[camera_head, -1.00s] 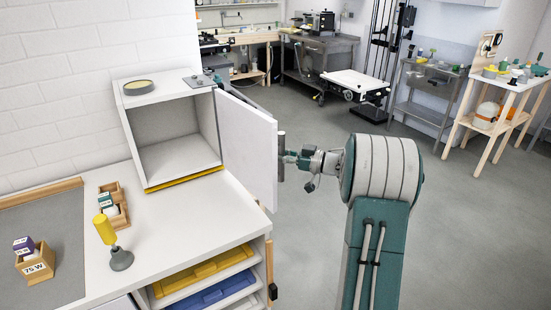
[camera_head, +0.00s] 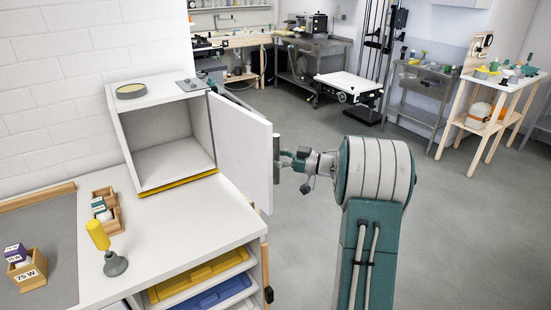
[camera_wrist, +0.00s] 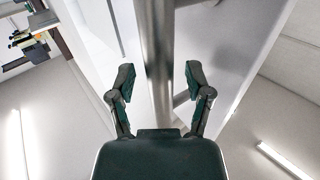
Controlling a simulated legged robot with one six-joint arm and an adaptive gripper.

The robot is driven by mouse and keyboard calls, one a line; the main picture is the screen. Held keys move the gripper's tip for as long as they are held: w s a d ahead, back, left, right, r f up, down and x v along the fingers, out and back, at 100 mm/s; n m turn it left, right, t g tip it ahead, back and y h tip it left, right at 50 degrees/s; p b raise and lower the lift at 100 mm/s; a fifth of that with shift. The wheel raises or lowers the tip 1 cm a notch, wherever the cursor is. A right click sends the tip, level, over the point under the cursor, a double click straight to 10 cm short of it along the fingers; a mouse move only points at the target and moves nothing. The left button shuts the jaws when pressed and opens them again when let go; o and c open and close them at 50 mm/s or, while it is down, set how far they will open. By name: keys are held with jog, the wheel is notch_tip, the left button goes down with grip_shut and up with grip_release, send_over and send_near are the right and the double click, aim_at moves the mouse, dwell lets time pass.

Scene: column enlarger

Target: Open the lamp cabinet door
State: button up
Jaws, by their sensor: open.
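The white lamp cabinet (camera_head: 160,116) stands on the counter, and its inside shows empty. Its white door (camera_head: 240,148) is swung open on the right side, standing out from the cabinet front. A grey bar handle (camera_head: 276,160) is on the door's outer face. My gripper (camera_head: 287,158) is at the handle, on the right of the door. In the wrist view, the handle (camera_wrist: 158,60) runs between the two open fingers (camera_wrist: 160,82), with gaps on both sides. The door face (camera_wrist: 215,60) lies behind it.
A yellow-topped stand (camera_head: 98,236), a wooden box of small cartons (camera_head: 106,206) and a box marked 75 W (camera_head: 28,272) stand on the counter (camera_head: 185,228). Open grey floor (camera_head: 300,245) lies right of the counter. A white-topped table (camera_head: 348,84) stands farther back.

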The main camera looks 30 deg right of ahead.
jog(key=v, duration=1.2)
jog(key=shift+f, duration=0.15)
dwell(0.3)
